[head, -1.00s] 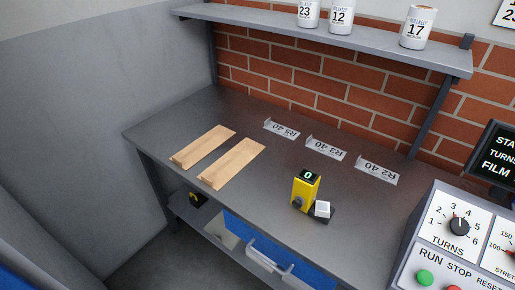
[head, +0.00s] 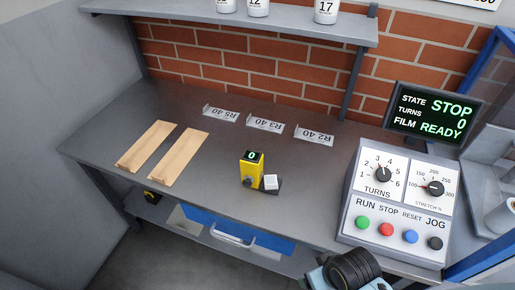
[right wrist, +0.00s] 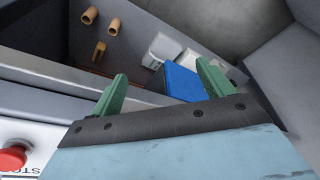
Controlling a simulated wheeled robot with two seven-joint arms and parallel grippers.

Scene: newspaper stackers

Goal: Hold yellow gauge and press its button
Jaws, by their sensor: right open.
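The yellow gauge (head: 252,168) stands upright on the grey table (head: 130,105), with a small display on top reading 0. A dark base with a pale square block (head: 270,182) sits against its right side. A dark round knob (head: 247,182) shows low on its front face; I cannot tell which part is the button. My right arm shows at the bottom of the head view, but its fingertips are not seen there. In the right wrist view my right gripper (right wrist: 160,90) has its two green fingers wide apart with nothing between them. My left gripper is not in view.
A control box (head: 350,215) with dials and coloured buttons stands right of the gauge, below a screen (head: 435,115) reading STOP. Two wooden boards (head: 147,146) lie on the left. Clear label holders (head: 265,124) stand behind. A blue drawer (head: 275,243) is below.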

